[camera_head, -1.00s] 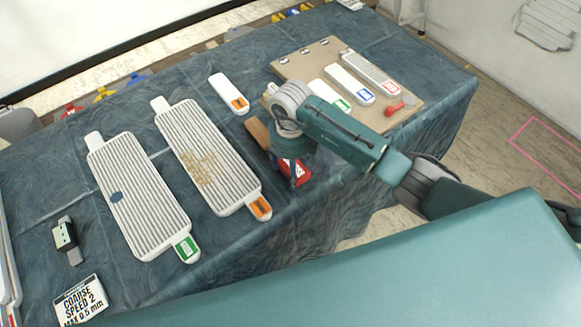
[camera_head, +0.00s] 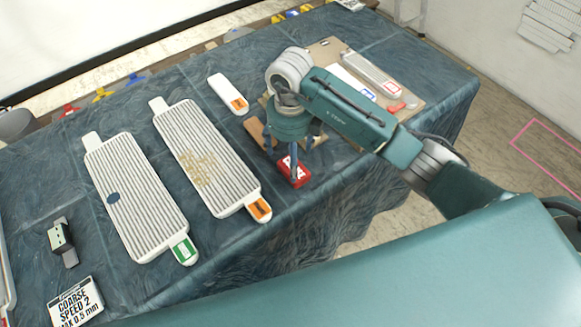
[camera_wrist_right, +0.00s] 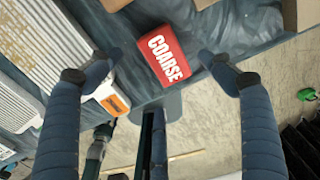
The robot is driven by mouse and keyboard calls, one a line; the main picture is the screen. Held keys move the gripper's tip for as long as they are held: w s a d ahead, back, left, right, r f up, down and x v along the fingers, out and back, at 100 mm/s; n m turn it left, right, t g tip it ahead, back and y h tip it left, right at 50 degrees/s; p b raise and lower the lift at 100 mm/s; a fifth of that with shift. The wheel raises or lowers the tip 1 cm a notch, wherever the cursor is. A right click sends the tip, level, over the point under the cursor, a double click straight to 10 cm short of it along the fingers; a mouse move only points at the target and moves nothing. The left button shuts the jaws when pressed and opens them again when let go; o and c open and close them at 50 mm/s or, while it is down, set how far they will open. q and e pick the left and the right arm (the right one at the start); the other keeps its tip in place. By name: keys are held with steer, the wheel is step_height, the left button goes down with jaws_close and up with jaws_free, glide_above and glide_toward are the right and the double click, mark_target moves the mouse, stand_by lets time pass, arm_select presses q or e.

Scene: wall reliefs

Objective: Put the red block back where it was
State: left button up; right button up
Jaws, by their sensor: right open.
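The red block (camera_head: 294,172) lies on the dark cloth-covered table near its front edge, partly covered by my right gripper in the head view. In the right wrist view the red block (camera_wrist_right: 165,58) shows white "COARSE" lettering on its upper face. My right gripper (camera_wrist_right: 160,57) is open, with one fingertip on each side of the block in that view and neither seen gripping it. In the head view my right gripper (camera_head: 295,155) points down over the block. My left gripper is not in view.
Two ribbed white panels, one with an orange tab (camera_head: 205,160) and one with a green tab (camera_head: 135,195), lie left of the block. A tan board (camera_head: 328,50) with white tools lies behind my arm. A brown piece (camera_head: 254,132) lies near the gripper.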

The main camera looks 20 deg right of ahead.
step_height(320, 180, up, 5)
steer(key=shift+r+b, duration=0.15)
steer(key=shift+b, duration=0.3)
